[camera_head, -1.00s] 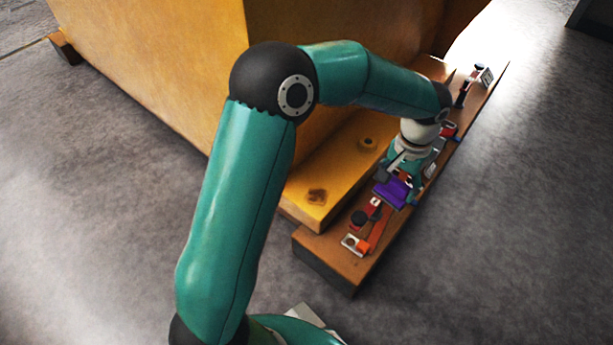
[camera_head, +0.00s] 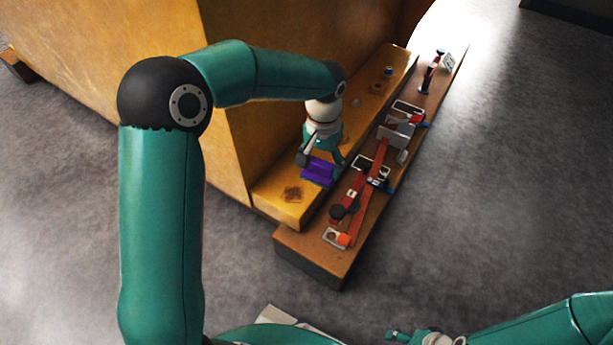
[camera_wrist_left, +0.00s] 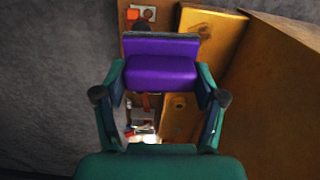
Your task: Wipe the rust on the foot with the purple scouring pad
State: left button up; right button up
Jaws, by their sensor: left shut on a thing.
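The purple scouring pad (camera_head: 318,171) is held by my left gripper (camera_head: 320,164), over the yellow foot (camera_head: 268,186) of the casting. In the left wrist view the pad (camera_wrist_left: 160,70) spans between the two fingers of my left gripper (camera_wrist_left: 160,88), which are shut on it. The brown rust patch (camera_head: 292,194) lies on the near end of the foot, a little in front and to the left of the pad. It also shows in the left wrist view (camera_wrist_left: 203,32), partly dim. I cannot tell whether the pad touches the foot. My right gripper (camera_head: 398,336) is at the bottom edge, its fingers too small to judge.
A wooden beam (camera_head: 318,268) runs alongside the foot on its right, carrying several clamps and tools, among them a red clamp (camera_head: 434,65). A small blue-topped item (camera_head: 388,72) stands farther along the foot. The casting's yellow wall (camera_head: 120,50) rises on the left. Grey floor is clear at right.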

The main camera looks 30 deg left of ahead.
pick_arm(q)
jog(key=shift+m, duration=0.4)
jog(key=shift+w+a+f+b, duration=1)
jog(key=shift+a+f, duration=0.45)
jog(key=shift+f, duration=2.75)
jog(key=shift+w+a+f+b, duration=0.7)
jog(key=shift+w+a+f, duration=0.65)
jog(key=shift+f, duration=2.85)
jog(key=shift+w+a+f+b, duration=0.95)
jog(key=shift+a+f, duration=0.55)
jog(key=shift+f, duration=2.7)
jog(key=shift+a+f, duration=0.1)
jog(key=shift+f, duration=0.2)
jog(key=shift+w+a, duration=0.1)
jog(key=shift+a, duration=1.1)
jog(key=shift+w+a, duration=0.2)
jog(key=shift+a, duration=2.4)
jog(key=shift+w+a, duration=0.1)
jog(key=shift+a, duration=0.05)
jog(key=shift+d, duration=0.55)
jog(key=shift+s+d, duration=0.2)
jog(key=shift+d, duration=1.6)
jog(key=shift+s+d, duration=0.15)
jog(key=shift+d, duration=1.6)
notch_tip(320, 180, up, 3)
jog(key=shift+a+r+p, duration=0.1)
jog(key=shift+p, duration=0.95)
notch_tip(320, 180, up, 5)
jog(key=p, duration=0.2)
jog(key=shift+p, duration=0.35)
